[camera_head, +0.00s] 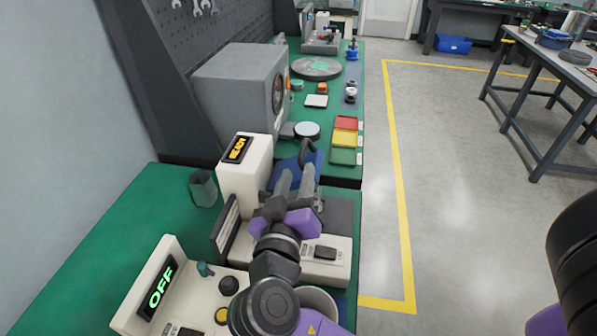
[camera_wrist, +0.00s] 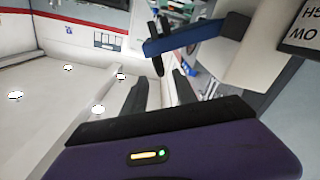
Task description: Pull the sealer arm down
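The sealer (camera_head: 245,180) is a white machine with an orange display on the bench. Its blue sealer arm (camera_head: 285,172) has a black handle (camera_head: 307,152) at its end and stands raised. The wrist view shows the blue arm (camera_wrist: 190,38) across the upper middle, with the black handle (camera_wrist: 158,62) at its left end. My gripper (camera_head: 296,182) is open, its two grey fingers apart and pointing at the handle. In the wrist view my gripper (camera_wrist: 160,85) shows the handle beyond the gap between the fingertips. I cannot tell whether they touch it.
A grey boxy machine (camera_head: 235,85) and red, yellow and green trays (camera_head: 345,139) lie farther along the bench.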

